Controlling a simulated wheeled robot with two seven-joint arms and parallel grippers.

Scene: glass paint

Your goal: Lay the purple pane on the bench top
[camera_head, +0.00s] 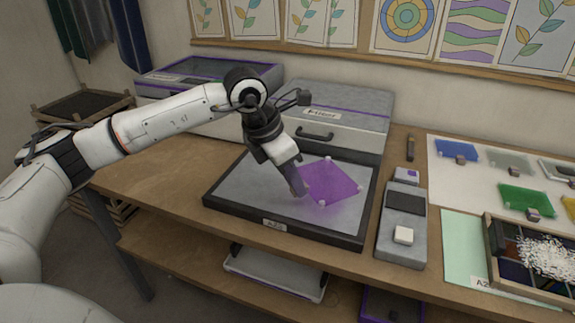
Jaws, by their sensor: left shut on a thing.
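The purple pane (333,183) is a translucent sheet with small pale blocks at its corners. It is over the grey surface of the black-framed tray (232,193) on the wooden bench top (160,163). My left gripper (299,188) reaches down from the left and is shut on the pane's left edge. I cannot tell whether the pane touches the tray surface or is a little above it. My right gripper is not in view.
A grey device (388,236) with a white block stands right of the tray. Further right are a white sheet with blue and green panes (525,200) and a box of white pieces (545,258). A grey case (345,110) stands behind. The bench left of the tray is bare.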

